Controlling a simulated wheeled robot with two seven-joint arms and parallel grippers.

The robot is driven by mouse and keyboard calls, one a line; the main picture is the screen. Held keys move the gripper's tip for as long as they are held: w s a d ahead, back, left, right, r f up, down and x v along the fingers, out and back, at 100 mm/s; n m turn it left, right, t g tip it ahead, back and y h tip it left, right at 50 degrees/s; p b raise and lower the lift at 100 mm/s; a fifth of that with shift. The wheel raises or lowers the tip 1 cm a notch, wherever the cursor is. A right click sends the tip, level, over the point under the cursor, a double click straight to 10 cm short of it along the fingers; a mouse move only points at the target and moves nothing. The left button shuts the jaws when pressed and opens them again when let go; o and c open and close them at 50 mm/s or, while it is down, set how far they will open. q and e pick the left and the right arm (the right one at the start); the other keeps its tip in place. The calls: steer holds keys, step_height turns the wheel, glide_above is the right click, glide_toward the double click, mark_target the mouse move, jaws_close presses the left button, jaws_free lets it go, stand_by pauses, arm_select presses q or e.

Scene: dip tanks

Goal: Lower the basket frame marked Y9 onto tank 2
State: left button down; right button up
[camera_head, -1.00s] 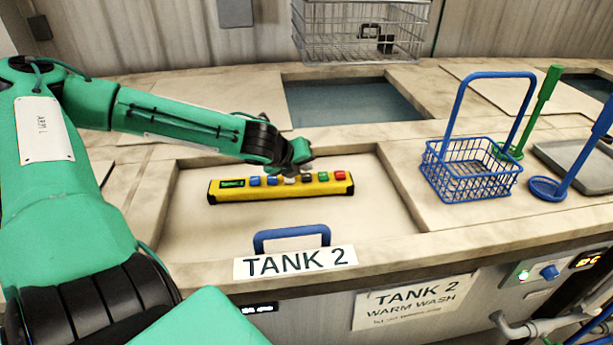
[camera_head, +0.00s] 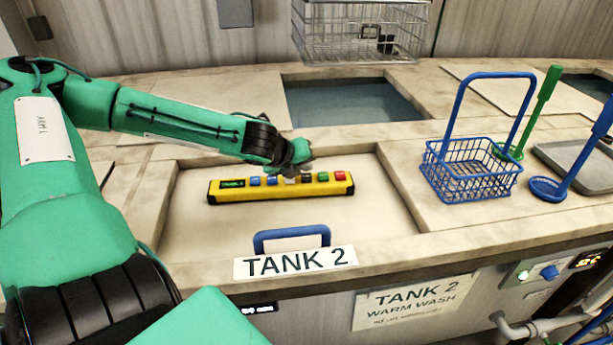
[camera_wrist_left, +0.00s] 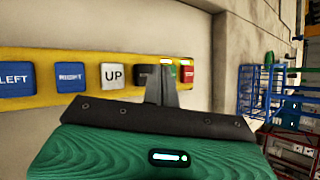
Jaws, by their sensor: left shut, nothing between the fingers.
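A wire basket frame (camera_head: 360,35) hangs at the top middle of the head view, above and behind an open water-filled tank (camera_head: 350,103). Its upper part is cut off, and I can read no Y9 mark. A "TANK 2" label (camera_head: 295,262) sits on the front edge of the counter. A yellow button pendant (camera_head: 225,193) lies on the pale recessed panel. My left gripper (camera_head: 303,168) is shut and empty over the pendant. In the left wrist view its fingertips (camera_wrist_left: 161,66) are at a dark button, right of the white UP button (camera_wrist_left: 114,76). I cannot tell whether they touch it.
A blue wire basket (camera_head: 470,170) with a tall handle stands on the counter at right. Beside it are a green-handled tool (camera_head: 540,110), a blue-handled tool (camera_head: 580,160) and a grey tray (camera_head: 580,165). A blue handle (camera_head: 291,238) is at the panel's front.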

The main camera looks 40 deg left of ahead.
stand_by(0.3)
arm_select(q)
steer(key=shift+f+b, duration=0.45)
steer(key=shift+f, duration=0.15)
stand_by(0.4)
